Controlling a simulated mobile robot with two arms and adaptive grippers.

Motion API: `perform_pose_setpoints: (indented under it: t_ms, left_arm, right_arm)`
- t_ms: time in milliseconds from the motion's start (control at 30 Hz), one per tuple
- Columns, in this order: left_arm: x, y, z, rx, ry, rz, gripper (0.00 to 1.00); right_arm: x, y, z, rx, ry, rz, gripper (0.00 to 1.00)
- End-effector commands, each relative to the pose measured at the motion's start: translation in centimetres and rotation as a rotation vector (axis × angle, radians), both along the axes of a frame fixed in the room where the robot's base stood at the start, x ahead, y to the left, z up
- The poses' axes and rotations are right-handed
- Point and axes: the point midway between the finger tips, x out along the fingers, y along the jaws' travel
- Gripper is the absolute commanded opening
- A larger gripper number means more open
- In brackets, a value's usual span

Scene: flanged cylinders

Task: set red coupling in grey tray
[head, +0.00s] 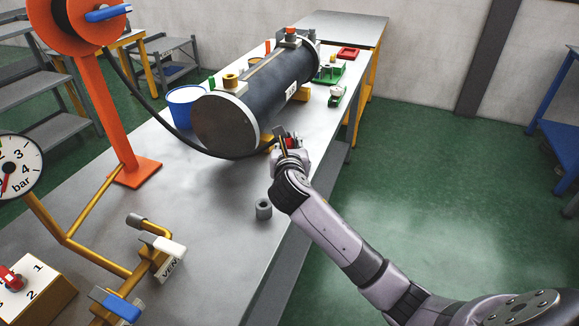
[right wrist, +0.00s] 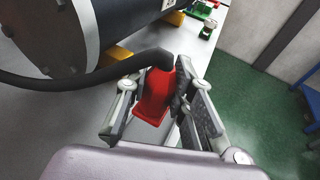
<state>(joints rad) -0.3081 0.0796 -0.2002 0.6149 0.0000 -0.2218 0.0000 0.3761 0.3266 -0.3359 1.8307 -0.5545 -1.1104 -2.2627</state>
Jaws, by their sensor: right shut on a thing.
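The red coupling (right wrist: 155,98) is between the fingers of my right gripper (right wrist: 163,90), which is shut on it. A black hose (right wrist: 85,80) runs from the left and meets the coupling's far end. In the head view the red coupling (head: 291,142) shows only as a small patch, mostly hidden by my right gripper (head: 284,146). The gripper is over the bench's right edge, in front of the dark tank. I cannot make out a grey tray in either view. My left gripper is not in view.
The dark flanged tank (head: 262,92) lies on yellow supports on the grey bench (head: 205,200). A loose grey cylinder (head: 263,209) stands nearer. A blue bucket (head: 184,105), orange hose reel (head: 75,22) and yellow pipes (head: 95,205) are left. Green (head: 329,74) and red (head: 348,53) trays are behind.

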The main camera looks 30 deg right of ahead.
Motion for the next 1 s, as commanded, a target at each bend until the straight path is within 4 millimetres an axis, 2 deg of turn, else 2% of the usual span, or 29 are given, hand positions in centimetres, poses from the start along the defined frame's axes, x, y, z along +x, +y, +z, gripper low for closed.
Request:
perform_pose_setpoints:
  t_ms: [33, 200, 367, 533, 967, 1000]
  left_arm:
    - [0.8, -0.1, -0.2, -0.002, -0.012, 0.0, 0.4]
    - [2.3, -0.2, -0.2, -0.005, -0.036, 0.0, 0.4]
    - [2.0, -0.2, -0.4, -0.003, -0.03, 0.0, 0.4]
    - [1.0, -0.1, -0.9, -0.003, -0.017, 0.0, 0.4]
    - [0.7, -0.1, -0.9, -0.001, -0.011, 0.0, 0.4]
    - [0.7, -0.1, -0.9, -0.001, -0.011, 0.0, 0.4]
  right_arm:
    - [0.0, 0.0, -1.1, 0.0, 0.002, -0.002, 0.0]
    - [0.0, -0.1, -2.6, 0.0, -0.002, -0.001, 0.0]
    - [0.0, 0.0, -4.0, 0.0, 0.0, -0.001, 0.0]
    - [0.0, -0.1, -6.6, -0.001, 0.001, -0.002, 0.0]
    - [0.0, -0.1, -7.3, -0.002, -0.001, -0.001, 0.0]
    - [0.0, -0.1, -7.3, -0.001, -0.002, -0.001, 0.24]
